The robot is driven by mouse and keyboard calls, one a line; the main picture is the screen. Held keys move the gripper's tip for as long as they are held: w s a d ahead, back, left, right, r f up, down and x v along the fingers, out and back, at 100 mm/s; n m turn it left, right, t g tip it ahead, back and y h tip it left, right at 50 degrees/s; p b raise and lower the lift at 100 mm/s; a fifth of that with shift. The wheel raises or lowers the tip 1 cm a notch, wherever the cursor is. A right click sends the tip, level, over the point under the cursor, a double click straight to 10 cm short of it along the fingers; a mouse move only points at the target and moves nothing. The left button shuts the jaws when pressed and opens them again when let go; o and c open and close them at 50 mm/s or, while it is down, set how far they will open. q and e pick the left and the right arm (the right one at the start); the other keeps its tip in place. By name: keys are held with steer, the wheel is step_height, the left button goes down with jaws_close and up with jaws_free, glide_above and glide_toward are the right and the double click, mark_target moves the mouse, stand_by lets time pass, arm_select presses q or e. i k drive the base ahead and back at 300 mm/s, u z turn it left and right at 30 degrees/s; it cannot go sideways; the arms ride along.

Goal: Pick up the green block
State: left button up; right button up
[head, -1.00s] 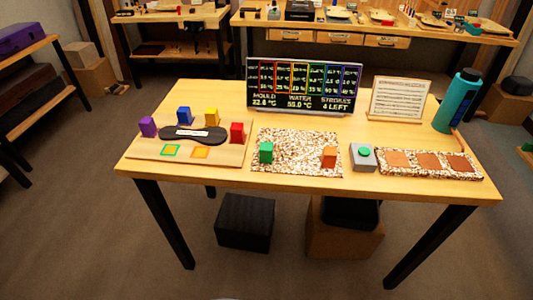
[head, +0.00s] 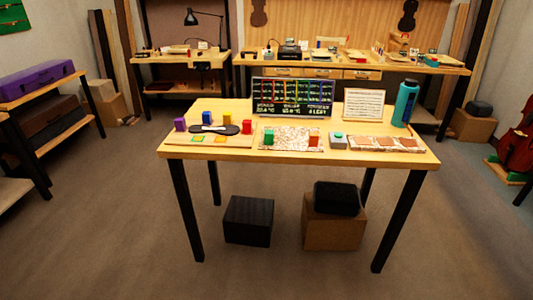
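The green block (head: 269,137) stands upright on the left part of a speckled mat (head: 291,144) on the wooden table. An orange block (head: 313,138) stands on the same mat, to its right. Neither of my grippers shows in the head view, and nothing touches the green block.
Left of the mat, a wooden board (head: 176,139) carries purple, blue, yellow and red blocks around a dark violin-shaped piece. A display (head: 292,97) stands behind.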

mark_target(268, 134)
steer(key=z, duration=0.6)
steer(key=i, duration=0.45)
steer(key=z, duration=0.7)
steer(key=i, duration=0.9)
steer(key=u, duration=0.55)
steer(key=i, duration=0.7)
steer(key=u, duration=0.7)
